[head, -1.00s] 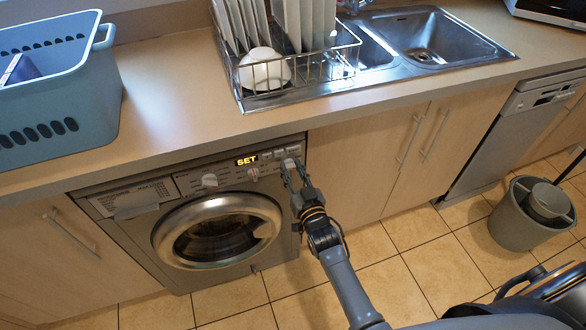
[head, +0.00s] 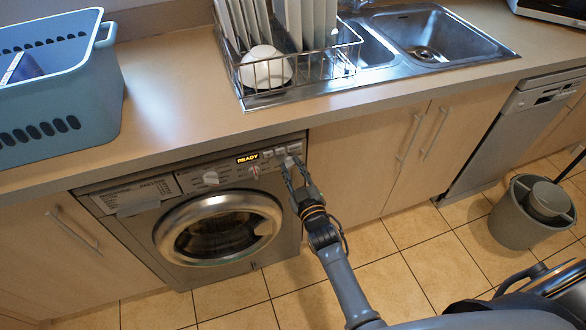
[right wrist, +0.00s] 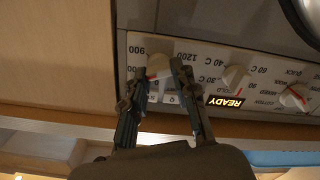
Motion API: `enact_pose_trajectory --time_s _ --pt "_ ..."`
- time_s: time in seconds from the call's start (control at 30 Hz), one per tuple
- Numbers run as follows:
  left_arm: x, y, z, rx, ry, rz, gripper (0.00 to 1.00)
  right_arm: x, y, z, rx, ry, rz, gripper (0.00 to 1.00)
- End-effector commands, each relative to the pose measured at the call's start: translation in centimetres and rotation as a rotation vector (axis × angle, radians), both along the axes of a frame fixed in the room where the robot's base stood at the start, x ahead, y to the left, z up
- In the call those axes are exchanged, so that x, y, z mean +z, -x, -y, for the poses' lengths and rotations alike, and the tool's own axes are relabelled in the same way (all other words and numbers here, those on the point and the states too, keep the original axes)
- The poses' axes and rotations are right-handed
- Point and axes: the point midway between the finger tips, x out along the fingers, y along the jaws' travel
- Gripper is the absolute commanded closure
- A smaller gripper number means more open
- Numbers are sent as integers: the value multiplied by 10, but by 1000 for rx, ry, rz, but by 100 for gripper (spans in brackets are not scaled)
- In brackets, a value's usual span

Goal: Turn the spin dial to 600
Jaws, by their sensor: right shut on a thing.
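The washing machine (head: 217,215) stands under the counter. Its spin dial (right wrist: 159,65) is a pale knob at the panel's right end in the head view. The upside-down right wrist view shows 900 and 1200 printed around it; another label is partly hidden by a finger. A red mark shows at the knob's lower left there. My right gripper (head: 293,165) has its fingers on either side of the knob, shut on it; it also shows in the right wrist view (right wrist: 162,70). The display (head: 248,158) reads READY. My left gripper is not in view.
A temperature dial (right wrist: 236,78) and a program dial (right wrist: 294,97) sit along the same panel. The counter edge (head: 200,138) overhangs just above. A blue basket (head: 60,100) and a dish rack (head: 300,75) stand on the counter. A bin (head: 520,222) stands on the floor at right.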

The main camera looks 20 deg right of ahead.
Motion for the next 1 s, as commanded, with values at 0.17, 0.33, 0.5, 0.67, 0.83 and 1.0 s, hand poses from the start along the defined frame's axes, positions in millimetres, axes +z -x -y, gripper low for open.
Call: enact_pose_trajectory --time_s 0.17,0.33,0.5,0.67,0.83,1.0 --pt "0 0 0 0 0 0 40 -1 0 0 0 1 -1 100" --pt "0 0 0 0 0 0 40 -1 0 0 0 0 -1 68" --pt "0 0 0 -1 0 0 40 -1 0 0 0 -1 -1 49" --pt "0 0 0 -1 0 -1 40 0 0 0 0 -1 -1 49" --pt "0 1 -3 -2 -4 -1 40 -1 7 0 0 -1 -2 49" --pt "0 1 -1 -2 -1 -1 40 -2 37 1 0 0 -4 49"
